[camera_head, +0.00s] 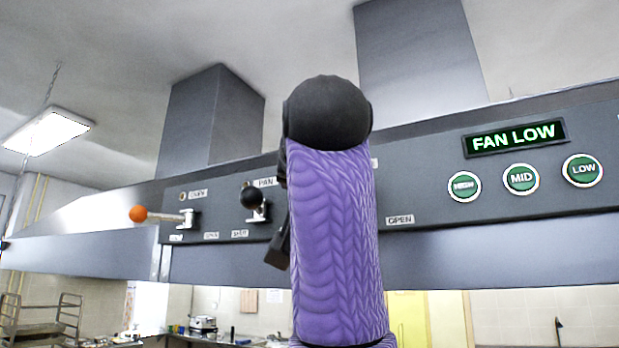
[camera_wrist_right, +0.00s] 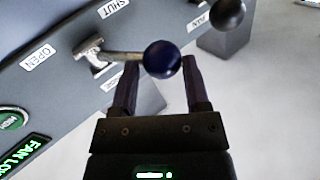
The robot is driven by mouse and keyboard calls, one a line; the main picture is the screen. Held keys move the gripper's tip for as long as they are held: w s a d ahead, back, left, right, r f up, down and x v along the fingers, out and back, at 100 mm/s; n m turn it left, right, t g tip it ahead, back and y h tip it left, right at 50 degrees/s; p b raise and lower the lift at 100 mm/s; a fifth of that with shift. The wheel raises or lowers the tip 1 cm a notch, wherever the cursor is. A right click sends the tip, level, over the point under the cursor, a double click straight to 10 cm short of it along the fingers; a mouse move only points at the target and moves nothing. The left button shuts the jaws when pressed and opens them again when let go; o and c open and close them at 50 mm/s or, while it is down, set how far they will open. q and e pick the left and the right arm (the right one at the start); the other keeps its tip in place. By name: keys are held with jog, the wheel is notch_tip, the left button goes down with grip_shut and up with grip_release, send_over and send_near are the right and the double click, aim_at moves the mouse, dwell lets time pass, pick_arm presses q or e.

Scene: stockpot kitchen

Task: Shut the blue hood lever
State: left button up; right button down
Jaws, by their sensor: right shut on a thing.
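The blue hood lever's ball knob (camera_wrist_right: 162,59) sits between the two fingers of my right gripper (camera_wrist_right: 161,70) in the wrist view. The fingers are shut on it. A thin metal rod runs left from the knob to a bracket (camera_wrist_right: 95,58) on the panel. An OPEN label (camera_wrist_right: 37,58) lies left of the bracket and a SHUT label (camera_wrist_right: 112,7) above it. In the head view my purple arm hides the blue lever and most of the right gripper. My left gripper is not in view.
The hood panel (camera_head: 430,195) also carries a black-knobbed lever (camera_head: 252,196) and an orange-knobbed lever (camera_head: 138,214) to the left. Green MID (camera_head: 521,179) and LOW (camera_head: 582,170) buttons sit under a FAN LOW display (camera_head: 514,138) at right.

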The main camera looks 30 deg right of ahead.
jog(key=shift+w, duration=0.1)
dwell(0.6)
jog(key=c, duration=0.5)
grip_release()
jog(key=o, duration=0.3)
jog(key=shift+w, duration=0.3)
